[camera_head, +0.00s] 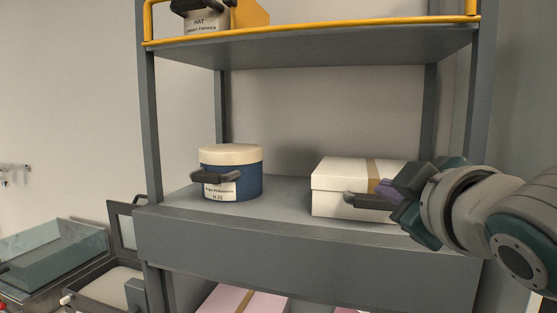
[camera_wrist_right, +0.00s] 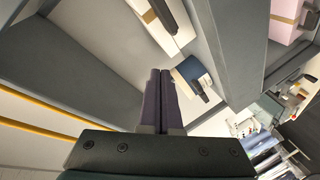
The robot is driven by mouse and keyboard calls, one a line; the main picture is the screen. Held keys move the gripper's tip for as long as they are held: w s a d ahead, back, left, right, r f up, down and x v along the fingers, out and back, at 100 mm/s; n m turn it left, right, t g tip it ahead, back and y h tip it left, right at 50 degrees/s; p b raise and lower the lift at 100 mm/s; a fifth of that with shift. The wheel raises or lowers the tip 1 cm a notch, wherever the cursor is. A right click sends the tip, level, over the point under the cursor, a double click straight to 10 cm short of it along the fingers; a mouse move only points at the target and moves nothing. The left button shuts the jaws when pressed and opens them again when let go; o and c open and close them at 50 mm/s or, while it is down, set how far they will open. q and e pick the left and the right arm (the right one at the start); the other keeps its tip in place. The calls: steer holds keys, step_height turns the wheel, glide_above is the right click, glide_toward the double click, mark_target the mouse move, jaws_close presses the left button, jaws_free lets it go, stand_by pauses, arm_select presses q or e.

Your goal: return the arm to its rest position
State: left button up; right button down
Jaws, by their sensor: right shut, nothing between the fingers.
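My right arm comes in from the right in the head view. Its gripper (camera_head: 386,189) is in front of the right part of a white box on the middle shelf, near that box's dark handle. In the wrist view the two purple-grey fingers (camera_wrist_right: 160,74) lie side by side, shut with nothing between them. The right gripper hides the right end of the white box in the head view. I cannot tell from the pictures whether it touches the box. My left gripper is not in view.
The grey shelf unit (camera_head: 300,246) holds the white box (camera_head: 338,182) with a tan band and a blue round hat box (camera_head: 248,182) with a cream lid. A yellow rail (camera_head: 330,27) edges the upper shelf. Pink boxes (camera_head: 243,301) sit below. A glass-topped case (camera_head: 55,250) stands left.

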steer(key=s+d+f+m+g+p, duration=0.1)
steer(key=s+f+m+g, duration=0.25)
steer(key=s+f, duration=0.45)
steer(key=s+d+f+m+g, duration=0.2)
steer(key=s+f+g, duration=0.3)
steer(key=s, duration=0.4)
steer(key=s+f+m+g, duration=0.1)
steer(key=s+f+g, duration=0.1)
steer(key=s, duration=0.5)
steer(key=s+f+m+g, duration=0.1)
steer(key=s+f, duration=0.1)
steer(key=s, duration=0.6)
steer(key=shift+s+d+g, duration=0.3)
steer(key=shift+g, duration=0.05)
steer(key=shift+m, duration=0.25)
